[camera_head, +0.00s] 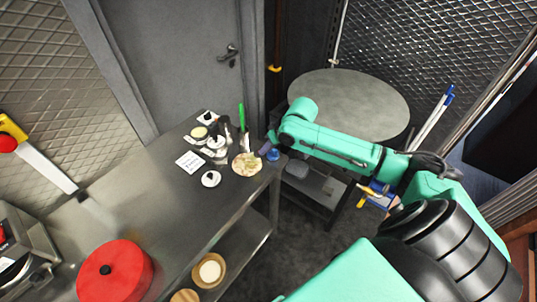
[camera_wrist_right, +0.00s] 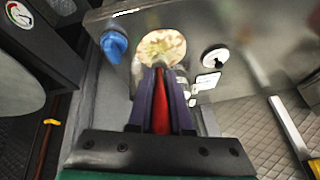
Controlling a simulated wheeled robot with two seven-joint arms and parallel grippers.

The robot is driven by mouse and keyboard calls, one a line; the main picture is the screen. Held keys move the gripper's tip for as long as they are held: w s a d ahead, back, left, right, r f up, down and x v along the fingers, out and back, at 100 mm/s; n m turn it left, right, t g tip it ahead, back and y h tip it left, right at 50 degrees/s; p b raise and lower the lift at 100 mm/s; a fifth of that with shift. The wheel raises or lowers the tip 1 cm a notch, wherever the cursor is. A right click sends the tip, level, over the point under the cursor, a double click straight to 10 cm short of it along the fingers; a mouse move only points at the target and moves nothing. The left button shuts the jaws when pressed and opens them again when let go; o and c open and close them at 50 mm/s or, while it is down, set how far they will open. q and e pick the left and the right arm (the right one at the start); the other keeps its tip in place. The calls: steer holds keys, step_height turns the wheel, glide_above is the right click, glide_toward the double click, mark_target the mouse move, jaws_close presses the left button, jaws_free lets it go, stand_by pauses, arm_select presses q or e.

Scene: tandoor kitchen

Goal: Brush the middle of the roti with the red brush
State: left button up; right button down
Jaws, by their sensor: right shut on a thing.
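The roti (camera_head: 246,163) lies flat near the far right end of the steel counter, pale with brown patches. In the right wrist view the roti (camera_wrist_right: 161,45) is straight ahead of the fingertips. My right gripper (camera_head: 267,145) is at the counter's end, just beside the roti. In the wrist view its dark purple fingers (camera_wrist_right: 161,75) are shut on the red brush (camera_wrist_right: 161,104), whose red handle shows between them. The brush's tip is hidden, so I cannot tell whether it touches the roti. My left gripper is not in view.
A blue object (camera_head: 273,154) is right of the roti. Several jars, a green-handled tool (camera_head: 241,116), a white card (camera_head: 190,162) and a small white lidded pot (camera_head: 211,179) stand close by. A red lidded pot (camera_head: 115,272) is nearer. A round table (camera_head: 350,100) is behind my arm.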

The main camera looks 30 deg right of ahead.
steer(key=r, duration=0.3)
steer(key=shift+s+d+r, duration=0.15)
steer(key=shift+s, duration=0.1)
steer(key=shift+r, duration=0.3)
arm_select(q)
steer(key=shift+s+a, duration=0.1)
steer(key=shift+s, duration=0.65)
arm_select(e)
steer(key=shift+w, duration=0.1)
